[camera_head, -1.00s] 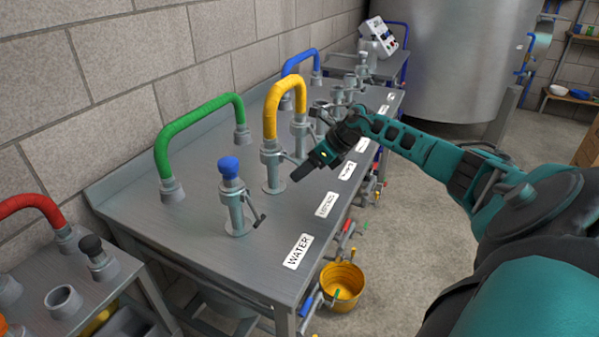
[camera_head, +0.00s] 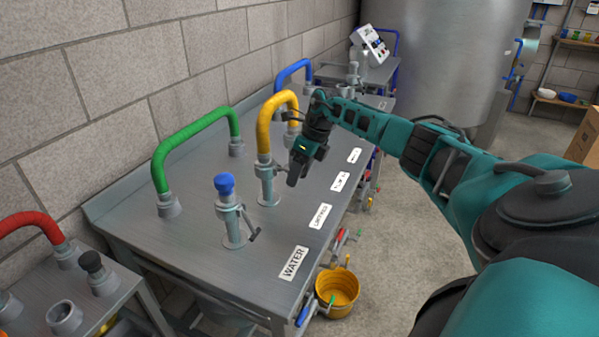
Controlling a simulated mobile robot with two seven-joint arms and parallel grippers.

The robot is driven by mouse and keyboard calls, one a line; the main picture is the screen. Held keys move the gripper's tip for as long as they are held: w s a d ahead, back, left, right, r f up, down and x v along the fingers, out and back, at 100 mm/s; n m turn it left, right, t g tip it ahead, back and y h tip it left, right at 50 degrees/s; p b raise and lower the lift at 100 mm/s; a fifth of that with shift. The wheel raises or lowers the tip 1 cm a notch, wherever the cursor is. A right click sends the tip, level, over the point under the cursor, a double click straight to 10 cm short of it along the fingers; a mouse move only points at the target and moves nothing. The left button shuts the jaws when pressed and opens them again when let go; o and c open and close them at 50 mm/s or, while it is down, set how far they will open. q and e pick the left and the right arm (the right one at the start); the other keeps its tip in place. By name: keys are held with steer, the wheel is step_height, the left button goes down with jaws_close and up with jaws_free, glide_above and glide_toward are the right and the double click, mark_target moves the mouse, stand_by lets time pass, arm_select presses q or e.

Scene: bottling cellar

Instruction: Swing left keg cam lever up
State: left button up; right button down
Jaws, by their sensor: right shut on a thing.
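My right gripper (camera_head: 293,172) is beside the grey post (camera_head: 267,187) that carries the near end of the yellow hose (camera_head: 272,118). Its fingers point down and are shut on that post's cam lever, which they mostly hide. Closer to me, a post with a blue cap (camera_head: 232,222) has a dark-tipped lever (camera_head: 253,233) hanging down on its right side. I cannot tell which lever belongs to the left keg. My left gripper is not in view.
The grey bench (camera_head: 190,240) bears a WATER label (camera_head: 293,263) and more labels along its front. A green hose (camera_head: 195,130) arches by the wall, a blue one (camera_head: 291,68) farther back. A yellow bucket (camera_head: 338,290) is below the front edge.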

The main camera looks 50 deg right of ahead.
steer(key=shift+w+d+r, duration=0.1)
steer(key=shift+w+r, duration=0.2)
steer(key=shift+r, duration=0.1)
steer(key=c, duration=0.9)
jaws_free()
steer(key=shift+o, duration=1.4)
steer(key=shift+f, duration=0.25)
steer(key=shift+s+r, duration=0.1)
steer(key=v, duration=1.2)
steer(key=shift+s+r, duration=0.15)
steer(key=shift+r, duration=0.2)
steer(key=shift+d, duration=0.1)
